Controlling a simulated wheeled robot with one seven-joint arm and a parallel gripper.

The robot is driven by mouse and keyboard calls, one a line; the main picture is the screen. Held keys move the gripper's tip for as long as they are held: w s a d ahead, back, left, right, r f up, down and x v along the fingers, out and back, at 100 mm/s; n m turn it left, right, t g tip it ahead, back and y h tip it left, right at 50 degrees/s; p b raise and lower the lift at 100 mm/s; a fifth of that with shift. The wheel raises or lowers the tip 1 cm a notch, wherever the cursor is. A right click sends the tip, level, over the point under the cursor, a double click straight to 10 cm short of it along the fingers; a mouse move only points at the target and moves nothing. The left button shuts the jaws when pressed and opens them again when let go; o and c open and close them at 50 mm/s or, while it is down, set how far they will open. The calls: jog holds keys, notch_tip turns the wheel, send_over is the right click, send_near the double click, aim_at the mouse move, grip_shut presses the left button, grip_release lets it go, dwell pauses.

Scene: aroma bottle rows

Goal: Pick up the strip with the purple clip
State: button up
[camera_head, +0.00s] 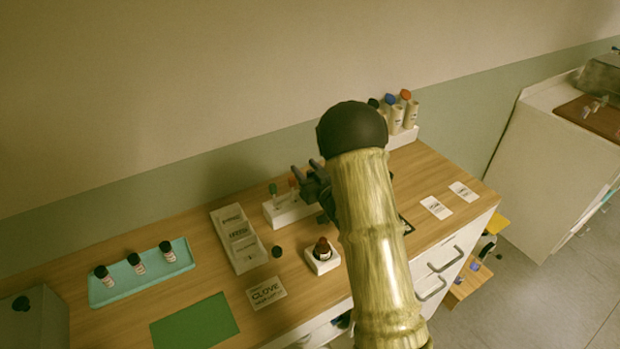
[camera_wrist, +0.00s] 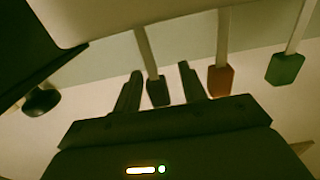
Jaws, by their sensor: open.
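In the wrist view three pale strips hang with clips at their ends. One clip is dark, its colour too dim to name as purple (camera_wrist: 158,92); one is red-orange (camera_wrist: 220,80); one is green (camera_wrist: 285,69). My gripper (camera_wrist: 160,85) is open, and the dark clip shows between its two fingers; I cannot tell whether they touch it. In the head view the white strip holder (camera_head: 285,215) carries the green clip (camera_head: 273,188) and the orange clip (camera_head: 292,182). My gripper (camera_head: 305,172) is at its right end, where my arm hides the third strip.
A small white stand with a brown bottle (camera_head: 322,250) is in front of the holder. Capped tubes (camera_head: 404,105) stand at the back right. The wall is close behind.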

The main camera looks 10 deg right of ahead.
grip_shut()
jog(key=shift+r, duration=0.1)
notch_tip(320, 180, up, 10)
jog(key=b, duration=0.1)
dwell(0.6)
dwell(0.5)
